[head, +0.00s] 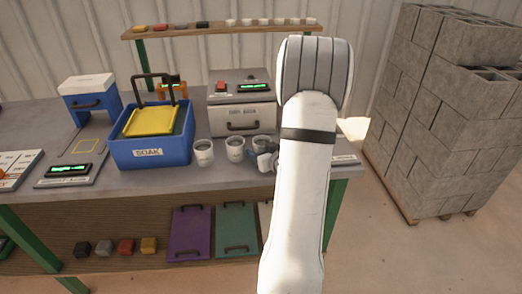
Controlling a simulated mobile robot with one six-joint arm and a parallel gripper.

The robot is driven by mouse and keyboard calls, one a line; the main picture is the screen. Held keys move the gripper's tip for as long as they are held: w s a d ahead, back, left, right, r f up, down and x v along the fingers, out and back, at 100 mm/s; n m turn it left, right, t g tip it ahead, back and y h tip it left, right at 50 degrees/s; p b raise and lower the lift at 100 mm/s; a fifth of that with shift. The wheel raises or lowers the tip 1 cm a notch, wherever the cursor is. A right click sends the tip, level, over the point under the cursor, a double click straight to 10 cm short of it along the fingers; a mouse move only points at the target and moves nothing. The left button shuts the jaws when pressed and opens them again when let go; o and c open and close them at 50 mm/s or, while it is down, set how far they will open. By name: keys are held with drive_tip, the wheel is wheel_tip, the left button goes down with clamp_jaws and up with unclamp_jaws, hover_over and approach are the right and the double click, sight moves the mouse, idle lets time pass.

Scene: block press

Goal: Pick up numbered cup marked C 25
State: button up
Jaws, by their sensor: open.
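Several small white-grey cups stand in a row near the front edge of the workbench. The left cup (203,153), the middle cup (235,149) and the right cup (262,142) show. Their marks are too small to read, so I cannot tell which is C 25. My gripper (264,161) is open at the right end of the row, low in front of the right cup and partly covering it. My arm hides the bench to the right. I cannot tell whether the gripper touches a cup.
A blue SOAK tub (151,157) with a yellow piece stands left of the cups. A grey machine (243,119) with a green display stands behind them. A shelf (225,29) with small blocks and cups runs at the back. A block stack (440,125) stands right.

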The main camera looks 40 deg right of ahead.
drive_tip(key=c, duration=0.9)
